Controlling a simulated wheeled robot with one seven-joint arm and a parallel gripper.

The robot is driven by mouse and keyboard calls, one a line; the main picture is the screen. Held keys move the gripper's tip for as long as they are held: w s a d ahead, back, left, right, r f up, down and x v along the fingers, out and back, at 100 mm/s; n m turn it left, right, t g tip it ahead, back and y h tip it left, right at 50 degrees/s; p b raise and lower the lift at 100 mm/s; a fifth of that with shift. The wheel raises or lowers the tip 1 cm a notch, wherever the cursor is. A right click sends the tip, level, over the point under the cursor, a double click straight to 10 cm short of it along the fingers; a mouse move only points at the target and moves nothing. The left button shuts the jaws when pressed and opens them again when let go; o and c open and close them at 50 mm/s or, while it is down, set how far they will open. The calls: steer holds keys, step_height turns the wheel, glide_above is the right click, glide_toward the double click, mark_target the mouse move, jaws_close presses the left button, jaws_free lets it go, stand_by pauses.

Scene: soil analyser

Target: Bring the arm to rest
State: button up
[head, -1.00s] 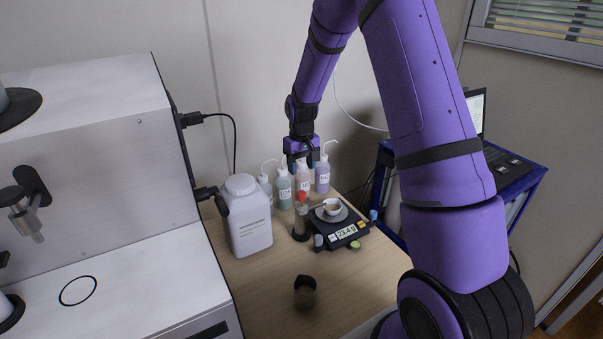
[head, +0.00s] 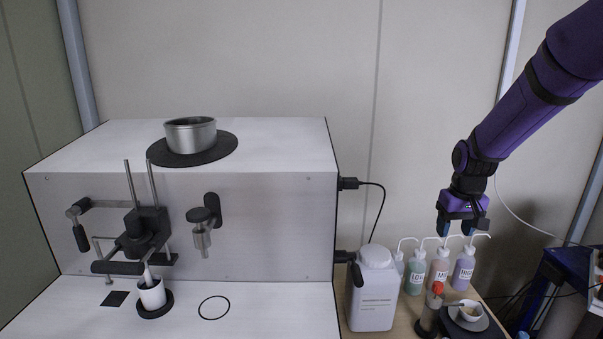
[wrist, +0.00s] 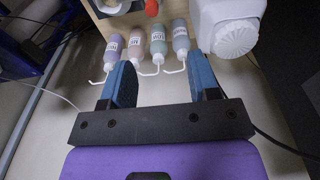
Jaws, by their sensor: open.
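My gripper (head: 459,230) hangs from my purple arm at the right of the head view, fingers pointing down, above the row of wash bottles. In the wrist view my gripper (wrist: 162,82) shows its two blue-padded fingers spread wide apart with nothing held between them. Several wash bottles with bent white spouts, among them a green one (head: 415,275), a pink one (head: 438,270) and a purple one (head: 463,267), stand below it. In the wrist view the bottles lie beyond the fingertips; whether the fingers touch any spout is hard to tell.
A white jug (head: 373,297) stands left of the bottles. A red-capped tube (head: 431,308) and a scale with a small cup (head: 469,311) are in front. The large analyser (head: 270,225) fills the left, with a metal pot (head: 190,135) on top and a white cup (head: 152,294) below.

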steer(key=s+a+r+t, duration=0.1)
steer(key=s+a+r, duration=0.2)
steer(key=s+r, duration=0.55)
steer(key=s+a+r+t, duration=0.1)
steer(key=s+r, duration=0.3)
steer(key=s, duration=0.7)
steer(key=s+a+r+t, duration=0.2)
steer(key=s+r, duration=0.2)
steer(key=s, duration=0.6)
steer(key=shift+s+a+r, duration=0.2)
steer(key=shift+s+a, duration=0.1)
steer(key=shift+s, duration=0.05)
